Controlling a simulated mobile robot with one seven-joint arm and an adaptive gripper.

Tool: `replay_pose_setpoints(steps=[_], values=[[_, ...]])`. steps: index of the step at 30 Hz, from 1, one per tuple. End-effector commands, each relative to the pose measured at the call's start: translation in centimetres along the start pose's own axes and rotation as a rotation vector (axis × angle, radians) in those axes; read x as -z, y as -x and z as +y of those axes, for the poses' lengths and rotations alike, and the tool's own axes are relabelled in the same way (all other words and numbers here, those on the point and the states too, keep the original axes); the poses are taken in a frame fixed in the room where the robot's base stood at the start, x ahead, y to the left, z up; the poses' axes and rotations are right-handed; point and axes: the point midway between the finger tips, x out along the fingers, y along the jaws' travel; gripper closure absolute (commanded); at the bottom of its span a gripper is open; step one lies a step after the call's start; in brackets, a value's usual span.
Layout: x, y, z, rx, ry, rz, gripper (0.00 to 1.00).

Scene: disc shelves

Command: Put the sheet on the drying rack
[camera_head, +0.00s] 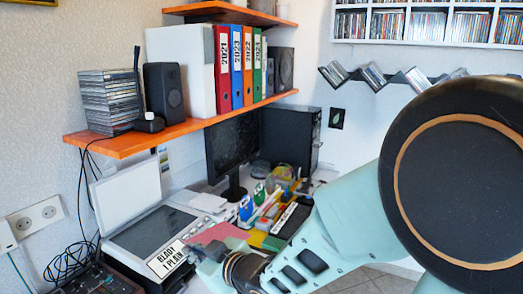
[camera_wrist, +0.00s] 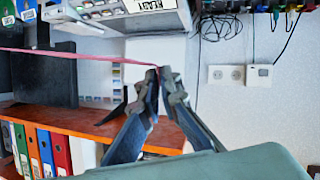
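A pink sheet (camera_head: 219,234) shows in the head view just beyond my gripper (camera_head: 208,251), in front of the printer. In the wrist view the sheet (camera_wrist: 85,56) is seen nearly edge-on as a thin pink strip running left from the fingertips. My gripper (camera_wrist: 160,82) has its two fingertips closed together on the sheet's edge. The sheet looks held roughly flat, above the desk. I cannot pick out a drying rack for certain in either view.
The printer (camera_head: 150,232), its lid raised, stands left of the sheet. A monitor (camera_head: 234,146) and cluttered bright desk items lie behind. An orange shelf (camera_head: 120,146) with binders and speakers overhangs the desk. A dark zigzag shelf (camera_head: 390,77) holds discs on the far wall.

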Motion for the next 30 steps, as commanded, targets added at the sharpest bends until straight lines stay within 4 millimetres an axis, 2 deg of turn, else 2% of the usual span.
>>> replay_pose_setpoints(steps=[1, 5, 7, 12, 15, 18, 21, 25, 30], values=[[0.6, 0.6, 2.2, -0.043, -0.018, -0.011, 1.0], [0.8, 2.2, 7.9, -0.165, -0.065, -0.043, 1.0], [0.8, 3.5, 11.6, -0.246, -0.098, -0.065, 1.0], [0.1, 7.9, 20.4, -0.449, -0.181, -0.124, 1.0], [-0.5, 10.7, 24.5, -0.549, -0.223, -0.156, 1.0], [-1.1, 12.9, 27.4, -0.626, -0.258, -0.18, 1.0], [-1.6, 14.5, 29.2, -0.677, -0.282, -0.195, 1.0], [-2.1, 15.5, 30.3, -0.709, -0.296, -0.206, 1.0], [-2.2, 15.6, 30.4, -0.713, -0.298, -0.207, 1.0]])
